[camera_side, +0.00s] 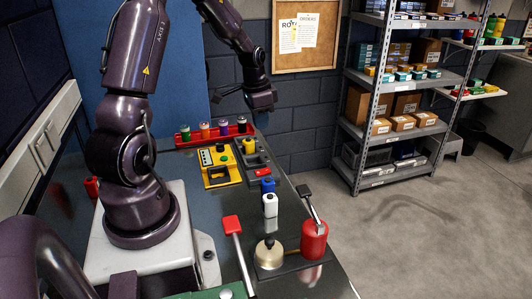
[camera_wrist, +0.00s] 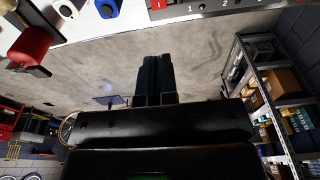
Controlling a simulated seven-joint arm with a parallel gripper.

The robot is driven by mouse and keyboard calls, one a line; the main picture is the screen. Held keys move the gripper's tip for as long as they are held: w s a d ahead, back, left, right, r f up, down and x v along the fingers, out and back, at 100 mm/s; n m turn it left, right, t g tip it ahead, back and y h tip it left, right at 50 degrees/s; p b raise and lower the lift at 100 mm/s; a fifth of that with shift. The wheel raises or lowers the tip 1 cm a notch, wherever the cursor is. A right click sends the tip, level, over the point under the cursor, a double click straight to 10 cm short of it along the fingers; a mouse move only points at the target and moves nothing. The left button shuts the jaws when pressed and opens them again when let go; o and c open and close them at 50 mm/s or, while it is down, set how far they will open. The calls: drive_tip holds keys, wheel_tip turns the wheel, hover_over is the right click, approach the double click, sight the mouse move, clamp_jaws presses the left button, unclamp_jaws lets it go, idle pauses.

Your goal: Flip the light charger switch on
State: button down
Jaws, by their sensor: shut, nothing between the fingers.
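My gripper (camera_side: 262,100) hangs at the end of the arm above the far end of the bench. In the wrist view its two dark fingers (camera_wrist: 154,78) are together with nothing between them. A yellow unit (camera_side: 219,172) with a pale panel and a green button lies on the bench below and left of the gripper. Beside it is a dark grey tray or unit (camera_side: 252,159) with a yellow item. A small red part (camera_side: 262,172) is at its front. I cannot tell which one carries the light charger switch. The gripper appears apart from all of them.
A red rack (camera_side: 186,138) with several capped cans stands behind. A numbered strip (camera_wrist: 207,8) shows in the wrist view. Shelves (camera_side: 405,80) stand right, across open floor.

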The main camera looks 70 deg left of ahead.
sight(268, 169)
drive_tip(key=f, duration=0.4)
drive_tip(key=w+f, duration=0.1)
drive_tip(key=f, duration=0.9)
drive_tip(key=shift+w, duration=0.35)
